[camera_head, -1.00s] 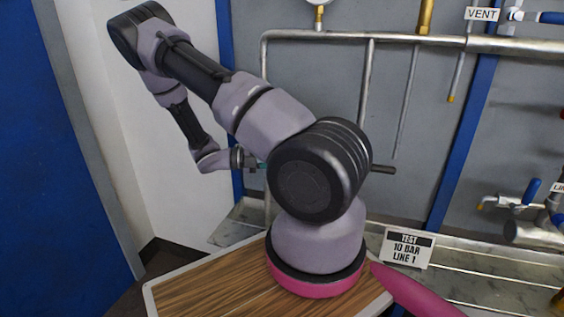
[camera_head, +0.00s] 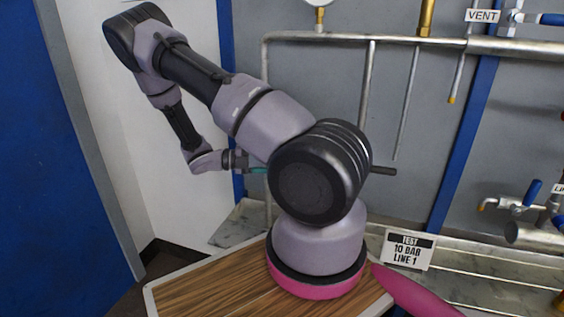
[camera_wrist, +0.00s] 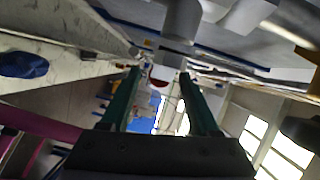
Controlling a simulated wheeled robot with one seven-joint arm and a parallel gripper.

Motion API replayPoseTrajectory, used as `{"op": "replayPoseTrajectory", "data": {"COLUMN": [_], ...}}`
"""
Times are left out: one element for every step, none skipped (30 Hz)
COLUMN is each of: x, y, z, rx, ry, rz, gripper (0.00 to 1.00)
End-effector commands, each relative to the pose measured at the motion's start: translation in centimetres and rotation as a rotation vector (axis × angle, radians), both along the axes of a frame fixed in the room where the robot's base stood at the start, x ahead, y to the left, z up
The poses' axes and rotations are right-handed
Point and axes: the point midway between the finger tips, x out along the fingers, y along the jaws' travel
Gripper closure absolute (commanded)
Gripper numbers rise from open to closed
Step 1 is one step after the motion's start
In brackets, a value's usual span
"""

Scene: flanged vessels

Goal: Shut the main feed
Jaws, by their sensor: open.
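No label reading main feed shows in the head view. A blue-handled valve (camera_head: 532,192) sits at the right on a short pipe, beside a cut-off label (camera_head: 558,188). Another blue-handled valve (camera_head: 548,18) is at the top right by the VENT label (camera_head: 481,15). My gripper (camera_head: 258,170) is left of these valves, largely hidden behind my arm; a teal finger shows. In the wrist view, my gripper (camera_wrist: 160,78) has its two green fingers apart. A small red part (camera_wrist: 159,83) appears between them; I cannot tell what it belongs to or how far away it is.
A steel pipe (camera_head: 410,40) runs across the grey wall, with thin pipes hanging down. A sign reading TEST 10 BAR LINE 1 (camera_head: 408,250) stands near my base. A blue upright (camera_head: 466,130) is right of centre. A blue panel (camera_head: 60,170) stands at the left.

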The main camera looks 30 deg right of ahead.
Motion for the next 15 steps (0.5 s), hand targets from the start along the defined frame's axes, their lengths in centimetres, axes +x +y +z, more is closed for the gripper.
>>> {"op": "replayPoseTrajectory", "data": {"x": [0.7, 1.0, 1.4, 1.7, 2.0, 2.4, 2.6, 2.9, 3.1, 3.4, 3.5, 3.7, 3.8, 3.9, 4.0], "y": [1.0, 1.6, 2.3, 2.9, 3.4, 4.0, 4.5, 4.9, 5.4, 5.8, 6.1, 6.4, 6.6, 6.8, 6.9], "z": [0.0, 0.0, 0.1, 0.1, 0.2, 0.2, 0.3, 0.3, 0.3, 0.4, 0.4, 0.4, 0.4, 0.4, 0.5], "rx": [0.002, 0.001, 0.002, 0.002, 0.001, 0.002, 0.001, 0.002, 0.001, 0.000, 0.000, 0.000, 0.000, 0.000, 0.000], "ry": [-0.003, -0.003, -0.003, -0.002, -0.003, -0.001, -0.002, -0.001, -0.002, -0.001, 0.000, 0.000, 0.000, 0.000, 0.000], "rz": [0.004, 0.005, 0.004, 0.003, 0.003, 0.005, 0.003, 0.003, 0.002, 0.002, 0.003, 0.002, 0.002, 0.002, 0.002], "gripper": [0.38, 0.38, 0.38, 0.38, 0.38, 0.38, 0.38, 0.38, 0.38, 0.38, 0.38, 0.38, 0.38, 0.38, 0.38]}}
